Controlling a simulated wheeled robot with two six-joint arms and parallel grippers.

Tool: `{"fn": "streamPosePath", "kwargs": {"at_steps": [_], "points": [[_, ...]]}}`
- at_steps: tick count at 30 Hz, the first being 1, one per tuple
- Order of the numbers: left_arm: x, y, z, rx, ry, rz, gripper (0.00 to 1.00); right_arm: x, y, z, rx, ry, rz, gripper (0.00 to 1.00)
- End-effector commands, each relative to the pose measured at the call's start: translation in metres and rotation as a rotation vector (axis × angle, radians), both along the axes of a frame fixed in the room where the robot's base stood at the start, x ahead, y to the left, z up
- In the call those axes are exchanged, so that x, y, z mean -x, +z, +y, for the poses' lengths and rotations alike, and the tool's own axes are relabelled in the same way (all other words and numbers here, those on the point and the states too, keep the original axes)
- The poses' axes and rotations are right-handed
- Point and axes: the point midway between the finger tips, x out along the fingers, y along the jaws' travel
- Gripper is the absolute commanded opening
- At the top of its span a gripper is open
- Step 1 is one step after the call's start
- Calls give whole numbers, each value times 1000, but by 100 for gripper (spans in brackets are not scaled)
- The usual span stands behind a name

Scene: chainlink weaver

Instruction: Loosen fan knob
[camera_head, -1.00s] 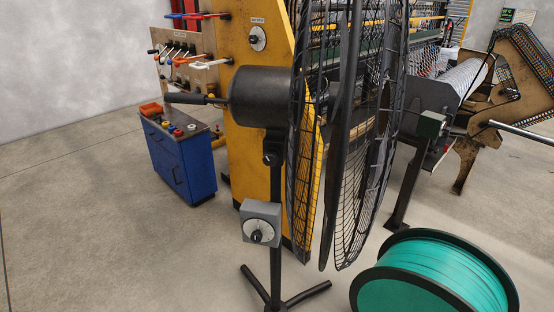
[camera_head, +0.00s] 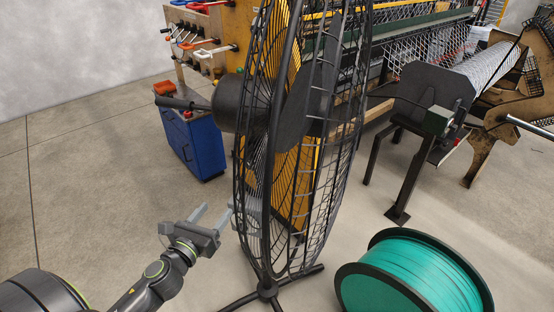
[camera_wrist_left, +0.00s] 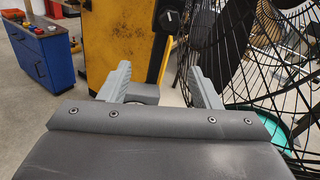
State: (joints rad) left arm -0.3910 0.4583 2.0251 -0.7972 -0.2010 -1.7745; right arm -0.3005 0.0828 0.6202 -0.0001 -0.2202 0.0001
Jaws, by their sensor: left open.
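The black standing fan (camera_head: 268,130) is in the middle of the head view. Its mesh cage hides much of its pole there, and I cannot make out the knob in that view. In the left wrist view, a black round knob (camera_wrist_left: 169,18) with a pale mark sits on the fan's pole near the top edge. My left gripper (camera_head: 215,211) is open and empty, left of the cage's lower part. In the left wrist view, the gripper (camera_wrist_left: 160,66) has its fingers apart, below the knob in the picture. A grey box (camera_wrist_left: 143,92) on the pole shows between the fingers. The right gripper is not in view.
A teal wire spool (camera_head: 425,280) stands on the floor at right front. A blue cabinet (camera_head: 200,150) and a yellow machine panel (camera_wrist_left: 110,45) stand behind. Floor left of the fan is clear.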

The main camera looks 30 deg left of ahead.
Motion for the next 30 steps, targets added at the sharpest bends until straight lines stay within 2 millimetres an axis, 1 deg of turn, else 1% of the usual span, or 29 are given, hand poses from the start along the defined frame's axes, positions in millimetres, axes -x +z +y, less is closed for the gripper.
{"fn": "streamPosePath", "kwargs": {"at_steps": [1, 3, 5, 8, 11, 16, 21, 30], "points": [[1, 13, -3, -40, -11, -16, 57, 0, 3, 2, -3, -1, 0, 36], [0, 20, -5, -73, -19, -27, 57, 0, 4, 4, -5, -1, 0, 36], [-3, 23, -6, -84, -20, -30, 57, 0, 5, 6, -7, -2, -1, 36], [-12, 24, -5, -83, -19, -32, 57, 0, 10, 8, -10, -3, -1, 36], [-27, 25, -4, -79, -20, -32, 57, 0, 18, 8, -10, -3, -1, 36], [-59, 25, -2, -76, -20, -32, 57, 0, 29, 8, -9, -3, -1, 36], [-92, 24, 0, -77, -20, -32, 57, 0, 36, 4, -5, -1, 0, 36], [-147, 21, 4, -76, -19, -31, 57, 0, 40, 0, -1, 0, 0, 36]]}}
